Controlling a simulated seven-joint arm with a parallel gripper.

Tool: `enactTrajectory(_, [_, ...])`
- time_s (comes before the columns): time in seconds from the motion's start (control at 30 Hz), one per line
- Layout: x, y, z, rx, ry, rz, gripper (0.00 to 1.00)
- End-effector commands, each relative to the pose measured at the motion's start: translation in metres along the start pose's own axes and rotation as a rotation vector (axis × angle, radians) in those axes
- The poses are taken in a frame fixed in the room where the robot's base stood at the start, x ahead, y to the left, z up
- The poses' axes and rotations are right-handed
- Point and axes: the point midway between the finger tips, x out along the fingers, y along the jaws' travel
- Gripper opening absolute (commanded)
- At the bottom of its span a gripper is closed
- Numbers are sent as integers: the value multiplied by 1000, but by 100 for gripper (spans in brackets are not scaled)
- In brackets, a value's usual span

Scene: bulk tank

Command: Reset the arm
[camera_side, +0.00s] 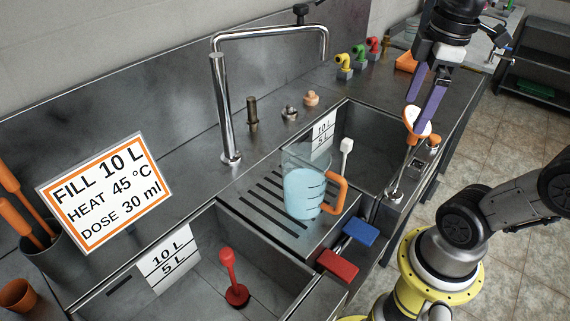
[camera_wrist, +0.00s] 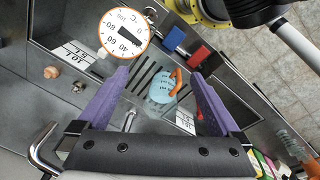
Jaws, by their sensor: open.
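My gripper (camera_side: 424,105) is at the upper right with its purple fingers apart, pointing down. In the wrist view my gripper (camera_wrist: 161,76) is open, with nothing held between the fingers. A round dial thermometer with an orange rim (camera_side: 417,122) stands on a thin stem at the right basin's edge, close by the fingertips. In the wrist view its white dial (camera_wrist: 122,32) lies just past the left fingertip. I cannot tell whether a finger touches it.
A clear jug of pale blue liquid (camera_side: 303,192) with an orange handle stands on the ribbed drainboard. A red plunger-like stopper (camera_side: 234,280) is in the left basin, a white one (camera_side: 346,146) in the right. Blue (camera_side: 361,231) and red (camera_side: 338,265) blocks sit at the front edge. A tall faucet (camera_side: 222,110) stands behind.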

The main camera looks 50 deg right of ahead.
Motion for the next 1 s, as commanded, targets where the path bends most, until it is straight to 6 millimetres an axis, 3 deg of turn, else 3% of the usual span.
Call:
enactTrajectory(0.1, [19,-29,-6,19,91,52,100])
enactTrajectory(0.3, [52,-53,-14,219,257,82,100])
enactTrajectory(0.47, [65,-51,-20,420,332,76,100])
enactTrajectory(0.6, [64,-47,-27,523,375,71,100])
enactTrajectory(1.0, [64,-47,-27,538,378,69,100])
